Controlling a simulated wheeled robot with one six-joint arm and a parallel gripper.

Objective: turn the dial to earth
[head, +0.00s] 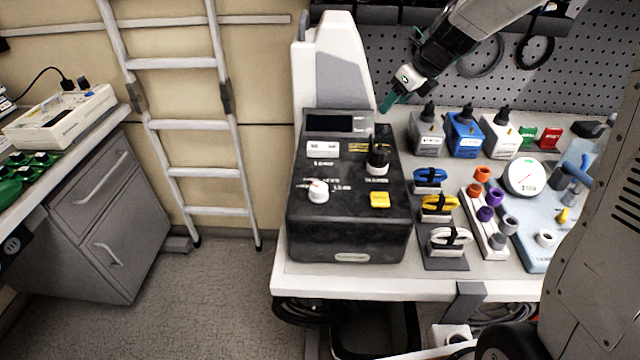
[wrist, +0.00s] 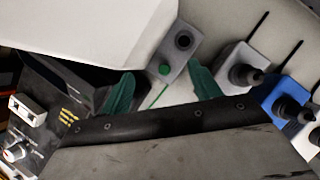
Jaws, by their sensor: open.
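A white dial (head: 318,191) with a red mark sits on the left of the black tester's (head: 350,225) sloped top; small lettering around it is too small to read. The dial also shows at the lower left edge of the wrist view (wrist: 17,152). A black knob (head: 378,158) and a yellow button (head: 380,199) are to its right. My gripper (head: 390,102), with green fingertips, is up behind the tester's right rear corner, well apart from the dial. In the wrist view its two green fingers (wrist: 161,93) are spread with nothing held between them.
A tall white device (head: 335,60) stands behind the tester. Grey (head: 426,135), blue (head: 463,135) and white (head: 499,136) boxes with black knobs stand to the right. Coiled leads (head: 440,205) on a rack are beside the tester. A ladder (head: 188,125) leans at the left.

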